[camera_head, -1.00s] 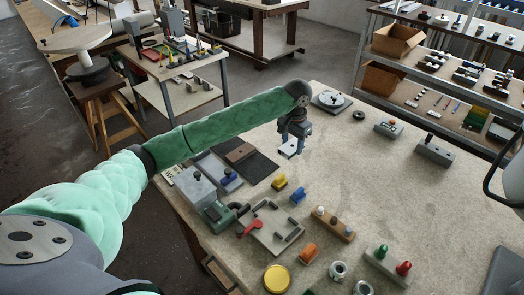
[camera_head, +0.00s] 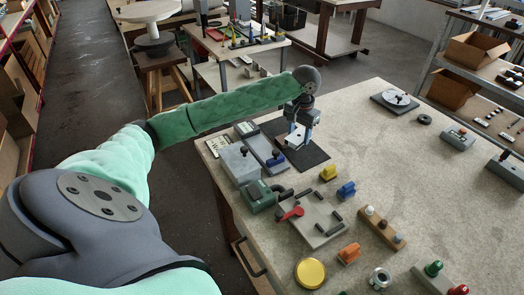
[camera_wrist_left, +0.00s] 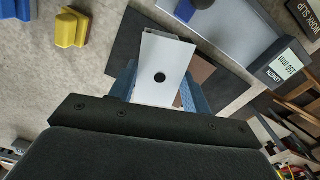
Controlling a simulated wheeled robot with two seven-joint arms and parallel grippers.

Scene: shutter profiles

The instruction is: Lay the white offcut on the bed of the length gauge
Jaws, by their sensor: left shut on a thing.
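My left gripper (camera_head: 299,133) is shut on the white offcut (camera_head: 294,141), a small flat white piece. In the left wrist view the offcut (camera_wrist_left: 160,72) has a dark round spot and sits between the blue fingers. It is held above the dark mat (camera_head: 318,160), with a brown piece (camera_wrist_left: 203,69) on the mat partly hidden behind it. The length gauge (camera_head: 263,148), a grey bed with a blue block, lies just left of the mat. Its display (camera_wrist_left: 288,64) reads 150 mm in the wrist view. My right gripper is not in view.
Left of the gauge are a work slip (camera_head: 217,146) and a grey box (camera_head: 239,165). In front are a green clamp (camera_head: 262,194), a grey fixture plate (camera_head: 318,222), and yellow (camera_head: 328,172) and blue (camera_head: 346,189) blocks.

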